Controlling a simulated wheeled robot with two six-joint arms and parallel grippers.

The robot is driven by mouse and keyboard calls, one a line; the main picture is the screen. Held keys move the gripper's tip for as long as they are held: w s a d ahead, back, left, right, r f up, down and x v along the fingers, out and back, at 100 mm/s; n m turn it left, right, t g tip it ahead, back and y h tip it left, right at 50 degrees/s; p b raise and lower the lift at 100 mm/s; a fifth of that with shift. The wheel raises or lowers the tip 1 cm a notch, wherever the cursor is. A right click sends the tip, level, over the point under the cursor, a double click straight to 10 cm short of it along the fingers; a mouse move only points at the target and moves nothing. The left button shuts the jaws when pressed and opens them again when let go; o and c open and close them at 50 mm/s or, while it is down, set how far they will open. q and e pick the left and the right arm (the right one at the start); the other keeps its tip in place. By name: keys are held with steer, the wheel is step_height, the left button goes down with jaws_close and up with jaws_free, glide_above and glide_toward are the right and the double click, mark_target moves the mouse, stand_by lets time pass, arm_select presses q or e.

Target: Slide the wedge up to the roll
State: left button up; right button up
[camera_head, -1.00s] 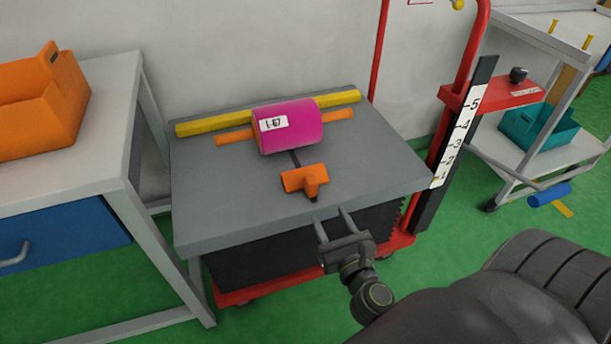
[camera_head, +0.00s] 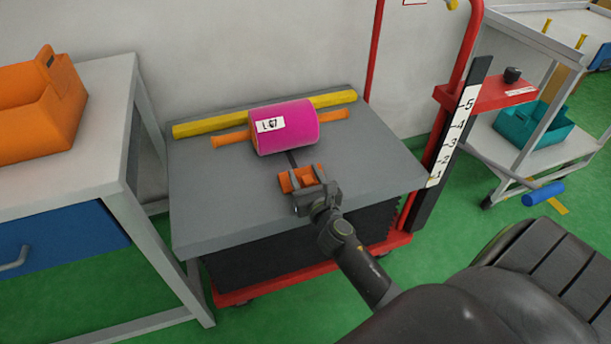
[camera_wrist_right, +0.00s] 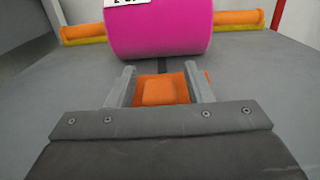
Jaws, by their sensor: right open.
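The magenta roll (camera_head: 289,130) with a white label lies on the grey table top, an orange bar showing at both its ends. The orange wedge (camera_head: 289,182) sits on the table in front of the roll, with a short gap between them. In the right wrist view, the roll (camera_wrist_right: 158,30) is ahead and the wedge (camera_wrist_right: 163,90) is between the fingers. My right gripper (camera_head: 302,178) is open around the wedge's handle, one finger on each side; contact cannot be told. My left gripper is not in view.
A yellow bar (camera_head: 205,128) lies behind the roll along the table's (camera_head: 215,195) back. A dark slot line runs from wedge to roll. A red frame with a numbered scale (camera_head: 460,125) stands right. An orange bin (camera_head: 35,115) is on the left bench.

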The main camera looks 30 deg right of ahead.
jaws_close()
stand_by(0.3)
steer(key=shift+w, duration=0.15)
steer(key=x, duration=0.7)
steer(key=shift+w+d, duration=0.1)
steer(key=shift+w, duration=0.4)
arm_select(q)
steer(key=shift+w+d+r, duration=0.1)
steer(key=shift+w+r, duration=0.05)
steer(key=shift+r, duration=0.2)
